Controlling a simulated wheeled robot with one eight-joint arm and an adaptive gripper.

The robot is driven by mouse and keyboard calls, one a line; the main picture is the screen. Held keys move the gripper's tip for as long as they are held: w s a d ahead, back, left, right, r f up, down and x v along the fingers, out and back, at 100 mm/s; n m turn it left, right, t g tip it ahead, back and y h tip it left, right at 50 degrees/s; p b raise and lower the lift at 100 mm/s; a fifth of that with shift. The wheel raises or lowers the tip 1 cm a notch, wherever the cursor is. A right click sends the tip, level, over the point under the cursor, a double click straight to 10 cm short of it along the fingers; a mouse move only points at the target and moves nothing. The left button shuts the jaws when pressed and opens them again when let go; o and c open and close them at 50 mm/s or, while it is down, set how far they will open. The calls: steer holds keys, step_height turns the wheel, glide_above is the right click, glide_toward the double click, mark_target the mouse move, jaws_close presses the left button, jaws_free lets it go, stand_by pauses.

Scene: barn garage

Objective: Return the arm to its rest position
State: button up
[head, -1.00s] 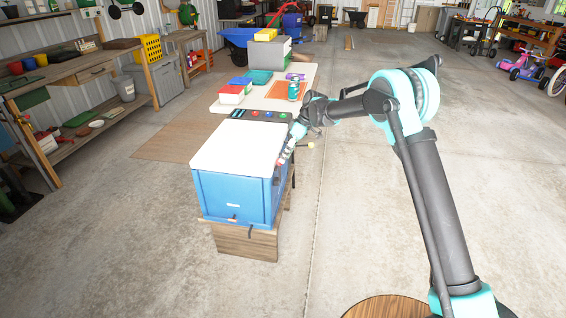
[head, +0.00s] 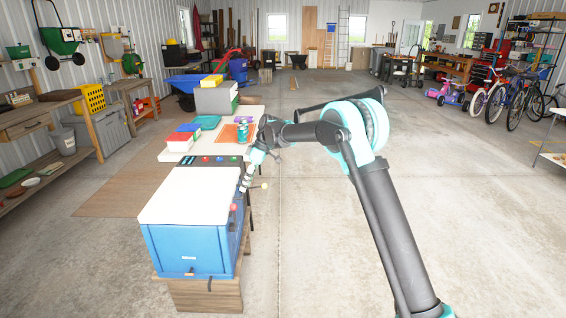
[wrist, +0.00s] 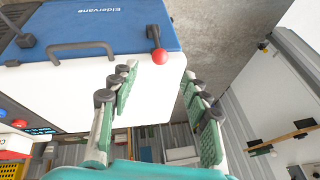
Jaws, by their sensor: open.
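My arm reaches out from the lower right in the head view and bends down at its elbow. My gripper (head: 246,182) hangs beside the right side of a blue box-shaped machine with a white top (head: 190,196). In the wrist view my gripper (wrist: 158,86) is open, its two green-padded fingers apart with nothing between them. The machine (wrist: 100,25) shows there with a grey handle, a red-knobbed lever (wrist: 158,54) and the word "Eldervane". The lever's red knob lies just beyond the fingertips; I cannot tell whether they touch.
The machine stands on a wooden stand (head: 207,294). Behind it a white table (head: 178,154) carries boxes, a teal can (head: 242,132) and a grey bin (head: 215,98). Shelves (head: 45,120) line the left wall. The concrete floor to the right is clear, with bicycles (head: 515,98) farther back.

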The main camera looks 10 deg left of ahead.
steer(key=s+d+r+m+t, duration=0.2)
steer(key=s+d+m, duration=0.15)
steer(key=d, duration=1.15)
steer(key=s+d+r+m+t, duration=0.2)
steer(key=d+m, duration=0.3)
steer(key=d, duration=1.1)
steer(key=s+d+f+m+t+h, duration=0.1)
steer(key=s+d+f+m, duration=0.3)
steer(key=s+d, duration=0.8)
steer(key=s+d+f+m+t+h, duration=0.2)
steer(key=s+d+f+m, duration=0.3)
steer(key=s+d, duration=0.7)
steer(key=shift+f+m+h, duration=0.3)
steer(key=shift+m+h, duration=0.2)
steer(key=shift+m, duration=0.05)
